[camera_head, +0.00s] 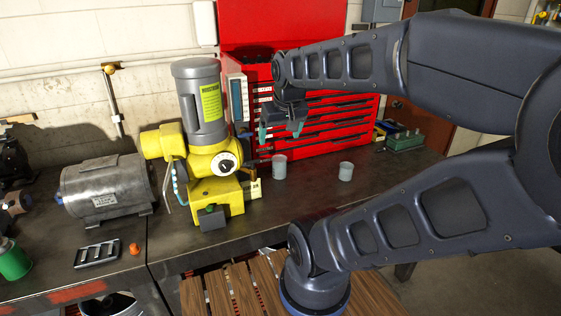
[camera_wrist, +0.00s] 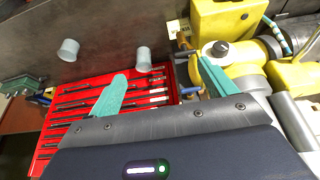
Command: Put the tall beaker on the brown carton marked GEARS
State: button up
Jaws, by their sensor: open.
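Two grey beakers stand upright on the dark workbench. The left one (camera_head: 279,167) looks a little taller than the right one (camera_head: 345,172). In the wrist view the taller-looking one (camera_wrist: 143,62) shows close to the left finger's tip, and the other (camera_wrist: 68,50) is farther left. My gripper (camera_head: 281,131) is open and empty, with teal fingers pointing down. In the head view it appears above the taller-looking beaker, apart from it. Its fingers also show in the wrist view (camera_wrist: 162,68). I cannot make out a brown carton marked GEARS in either view.
A yellow machine with a grey motor (camera_head: 210,150) stands left of the beakers, with a small tag (camera_head: 255,189) beside it. A red tool chest (camera_head: 340,140) is behind. A grey motor (camera_head: 105,187) is farther left. The bench right of the beakers is fairly clear.

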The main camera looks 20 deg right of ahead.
jog(key=m+g, duration=0.5)
jog(key=m, duration=0.4)
send_over(279, 164)
jog(key=w+d, duration=0.1)
jog(key=w, duration=0.1)
notch_tip(279, 164, down, 15)
jog(key=shift+w+d+f, duration=0.1)
jog(key=shift+w+f, duration=0.1)
jog(key=shift+f, duration=2.7)
jog(key=shift+w+d+f, duration=0.1)
jog(key=shift+w+f, duration=0.1)
jog(key=shift+f, duration=2.65)
jog(key=c, duration=1.1)
jog(key=shift+c, duration=0.2)
